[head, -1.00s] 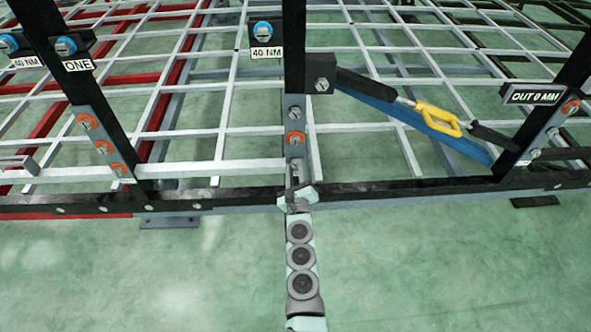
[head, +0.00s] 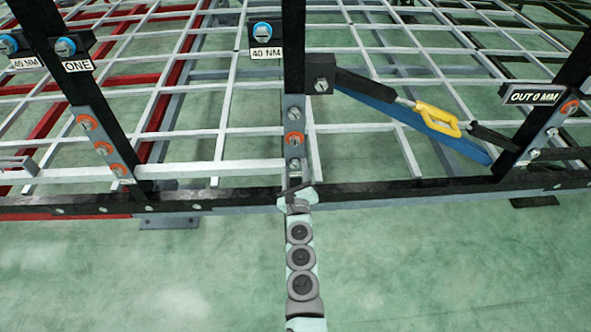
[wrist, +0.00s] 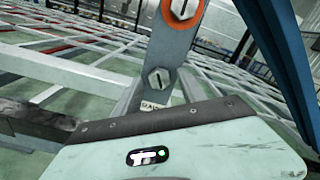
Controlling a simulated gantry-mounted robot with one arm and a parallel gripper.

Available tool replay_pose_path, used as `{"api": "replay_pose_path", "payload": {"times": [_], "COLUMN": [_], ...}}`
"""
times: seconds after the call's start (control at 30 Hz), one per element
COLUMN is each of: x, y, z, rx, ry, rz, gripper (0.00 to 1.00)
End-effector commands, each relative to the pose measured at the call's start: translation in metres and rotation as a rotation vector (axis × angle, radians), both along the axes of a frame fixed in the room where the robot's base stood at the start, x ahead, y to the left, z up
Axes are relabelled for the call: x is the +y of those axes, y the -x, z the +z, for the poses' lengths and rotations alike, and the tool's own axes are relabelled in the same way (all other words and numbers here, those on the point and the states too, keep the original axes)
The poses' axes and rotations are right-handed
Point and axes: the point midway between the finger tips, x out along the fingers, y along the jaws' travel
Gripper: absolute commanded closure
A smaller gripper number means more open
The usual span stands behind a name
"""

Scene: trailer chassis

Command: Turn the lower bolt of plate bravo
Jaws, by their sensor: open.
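The middle grey plate (head: 293,127) is on the black centre post in the head view. It has a bare bolt at the top, an orange-ringed bolt (head: 294,139) in the middle and a bare lower bolt (head: 294,165). In the wrist view the lower bolt (wrist: 158,80) shows a slotted hex head, with the orange-ringed bolt (wrist: 184,8) above it. A small label (wrist: 152,107) below it is partly hidden by my wrist housing. My gripper (head: 296,190) is open and empty, just below the lower bolt and apart from it. Its fingertips are hard to make out.
The black horizontal rail (head: 400,190) runs across behind my gripper. A blue bar (head: 385,115) and a yellow handle (head: 438,119) lie right of the post. Another grey plate with orange-ringed bolts (head: 87,122) is at left. Open green floor (head: 450,265) lies in front.

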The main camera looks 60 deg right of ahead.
Motion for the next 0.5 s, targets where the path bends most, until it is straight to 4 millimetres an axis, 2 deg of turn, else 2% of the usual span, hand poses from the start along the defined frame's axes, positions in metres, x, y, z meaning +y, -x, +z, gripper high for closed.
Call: {"api": "replay_pose_path", "payload": {"times": [0.27,0.5], "x": [0.020,0.057], "y": [0.011,0.033], "z": [0.002,0.000], "rx": [0.000,0.001], "ry": [-0.001,-0.002], "rz": [0.000,-0.001], "gripper": [0.51,0.51]}}
